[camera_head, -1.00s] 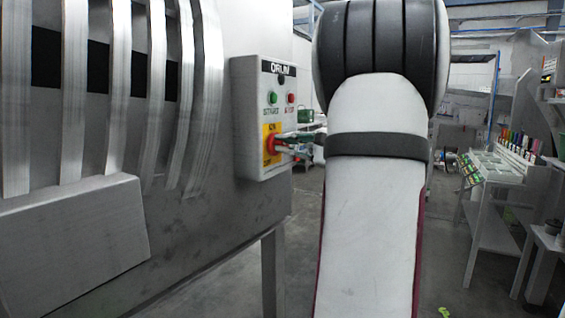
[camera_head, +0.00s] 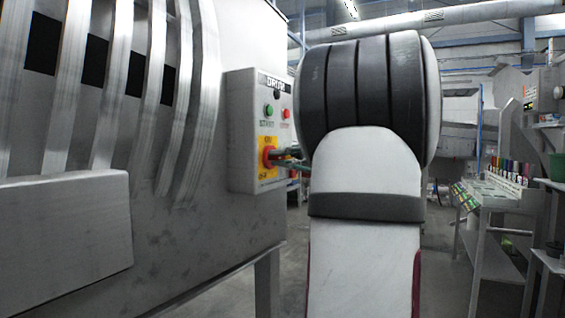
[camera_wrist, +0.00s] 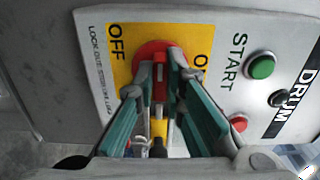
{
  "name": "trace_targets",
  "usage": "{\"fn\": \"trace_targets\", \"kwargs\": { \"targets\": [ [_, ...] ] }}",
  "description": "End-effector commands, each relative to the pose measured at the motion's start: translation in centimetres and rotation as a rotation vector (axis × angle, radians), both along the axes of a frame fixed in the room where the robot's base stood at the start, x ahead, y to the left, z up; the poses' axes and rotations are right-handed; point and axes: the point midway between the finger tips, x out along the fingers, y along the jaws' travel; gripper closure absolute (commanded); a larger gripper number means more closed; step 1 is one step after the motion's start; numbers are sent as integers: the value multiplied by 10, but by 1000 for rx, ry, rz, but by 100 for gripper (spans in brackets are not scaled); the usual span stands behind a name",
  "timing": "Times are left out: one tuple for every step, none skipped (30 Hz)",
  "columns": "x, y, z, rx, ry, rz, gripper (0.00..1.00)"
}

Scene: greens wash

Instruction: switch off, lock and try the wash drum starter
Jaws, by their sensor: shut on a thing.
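The wash drum starter (camera_head: 235,130) is a light grey box on the drum's side, marked DRUM. It has a green START button (camera_wrist: 262,67) and a red button (camera_wrist: 238,123). Its red rotary switch (camera_wrist: 152,48) sits on a yellow plate (camera_wrist: 120,65) with OFF and ON lettering. My gripper (camera_wrist: 162,72) is shut on the red switch handle, a finger on each side. In the head view my gripper (camera_head: 287,156) reaches the switch from the right, partly behind my arm. The fingers hide part of the plate, and I cannot tell the handle's exact setting.
The ribbed grey wash drum (camera_head: 195,220) fills the left, with a leg (camera_head: 267,285) below the starter. A bench with coloured items (camera_head: 490,195) stands at the right. A black round part (camera_wrist: 280,98) sits by the DRUM label. Floor lies open between drum and bench.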

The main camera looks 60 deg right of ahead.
Motion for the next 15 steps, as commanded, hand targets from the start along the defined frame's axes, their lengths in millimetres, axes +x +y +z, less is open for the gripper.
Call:
{"fn": "trace_targets", "kwargs": {
  "targets": [
    [0,0,-2,0,4,1,100],
    [0,0,-2,0,4,1,100],
    [0,0,-2,0,4,1,100],
    [0,0,-2,0,4,1,100],
    [0,0,-2,1,4,1,100],
    [0,0,-2,1,4,1,100],
    [0,0,-2,1,4,1,100],
    [0,0,-2,1,4,1,100],
    [0,0,-2,1,4,1,83],
    [0,0,-2,1,4,1,76],
    [0,0,-2,1,4,1,69],
    [0,0,-2,1,4,1,69],
    [0,0,-2,1,3,1,69],
    [0,0,-1,1,3,1,69],
    [0,0,-1,1,3,1,69]
  ]
}}
